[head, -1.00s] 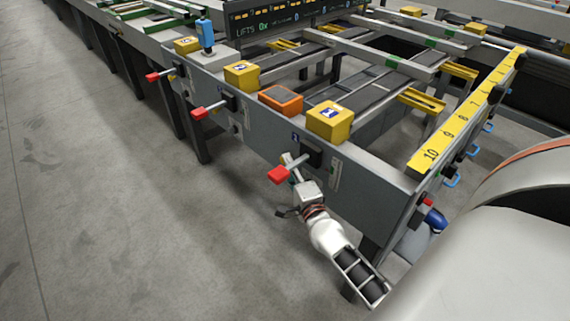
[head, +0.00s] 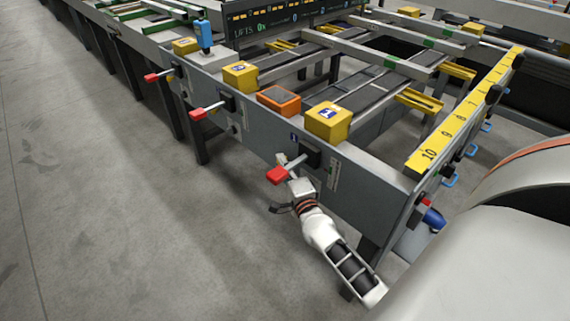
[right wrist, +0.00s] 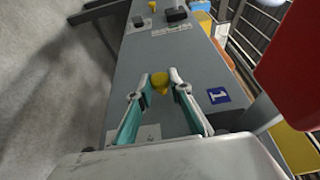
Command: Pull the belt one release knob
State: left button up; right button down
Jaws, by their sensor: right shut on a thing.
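The yellow release knob (right wrist: 159,83) sits on the grey side panel beside a blue label marked 1 (right wrist: 218,96). My right gripper (right wrist: 161,79) is shut on the knob, with one finger on each side of it. In the head view my right gripper (head: 283,162) reaches the panel below the yellow box marked 1 (head: 328,121); the knob cannot be made out there. My left gripper is not in view.
A red-handled lever (head: 278,175) sticks out right beside my right gripper; its red handle (right wrist: 295,60) looms close in the wrist view. Another red lever (head: 199,113) stands farther left. An orange-rimmed box (head: 279,100) sits on the table edge. The floor at left is clear.

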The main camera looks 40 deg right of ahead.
jog(key=shift+a, duration=0.5)
jog(key=c, duration=1.8)
grip_release()
jog(key=shift+a, duration=0.1)
jog(key=shift+c, duration=0.2)
jog(key=shift+s, duration=0.1)
jog(key=v, duration=1.2)
